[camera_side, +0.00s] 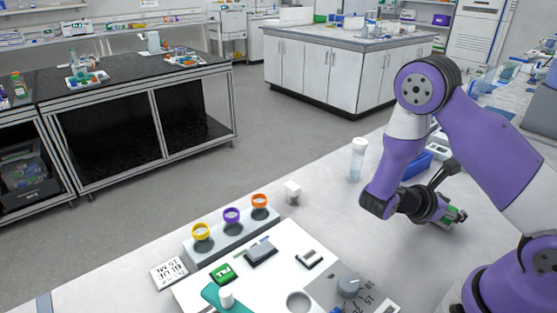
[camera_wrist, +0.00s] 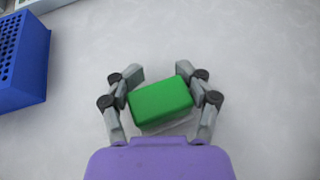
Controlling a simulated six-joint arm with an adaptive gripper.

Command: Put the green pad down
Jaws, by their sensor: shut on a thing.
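The green pad (camera_wrist: 160,100) is a bright green block with a pale underside. It sits between the two fingers of my gripper (camera_wrist: 159,76) in the wrist view, slightly tilted in the picture. My gripper is shut on it. In the side view my gripper (camera_side: 447,215) is at the right, low over the light bench top, and a bit of green shows at its fingers. I cannot tell whether the pad touches the bench.
A blue perforated rack (camera_wrist: 22,60) is at the upper left of the wrist view. In the side view a clear white-capped bottle (camera_side: 357,160) stands left of my arm. A white board (camera_side: 270,270) with several items lies at the front. The bench around the pad is clear.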

